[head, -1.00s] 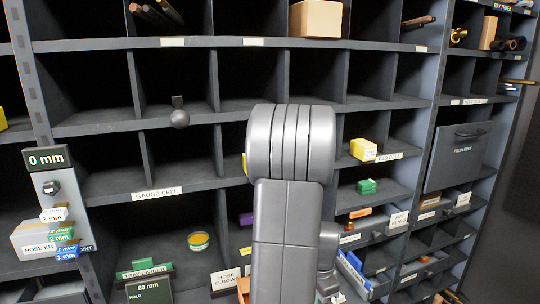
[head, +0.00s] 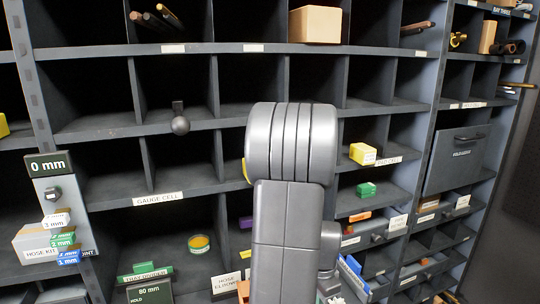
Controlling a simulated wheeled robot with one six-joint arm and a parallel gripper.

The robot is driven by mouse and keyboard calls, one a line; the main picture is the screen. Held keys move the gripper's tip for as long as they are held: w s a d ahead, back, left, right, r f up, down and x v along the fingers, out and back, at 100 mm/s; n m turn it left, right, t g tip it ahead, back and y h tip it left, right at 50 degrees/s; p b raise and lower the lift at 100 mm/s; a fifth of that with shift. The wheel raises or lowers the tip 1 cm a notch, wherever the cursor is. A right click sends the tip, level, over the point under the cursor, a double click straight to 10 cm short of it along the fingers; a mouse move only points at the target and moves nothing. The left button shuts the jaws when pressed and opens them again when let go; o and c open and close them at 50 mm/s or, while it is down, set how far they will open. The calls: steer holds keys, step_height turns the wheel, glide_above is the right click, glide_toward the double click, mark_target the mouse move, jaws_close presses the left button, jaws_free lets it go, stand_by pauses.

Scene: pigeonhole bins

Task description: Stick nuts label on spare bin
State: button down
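My arm stands upright in the middle of the head view and hides the cells behind it. My gripper is not in view. I cannot make out a label reading "nuts" or a bin marked as spare. Small labels show on the shelf edges, among them a "GAUGE CELL" label (head: 158,199), a "HOSE ELBOW" card (head: 226,282) that is partly hard to read, and a blank-looking white label (head: 253,48) on the upper shelf.
The pigeonhole rack (head: 190,126) fills the view. A "0 mm" gauge stand (head: 48,163) is at left. Several cells are empty.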

steer(key=shift+r, duration=0.3)
steer(key=shift+r+p, duration=2.1)
steer(key=shift+r, duration=0.4)
steer(key=shift+s+f, duration=0.1)
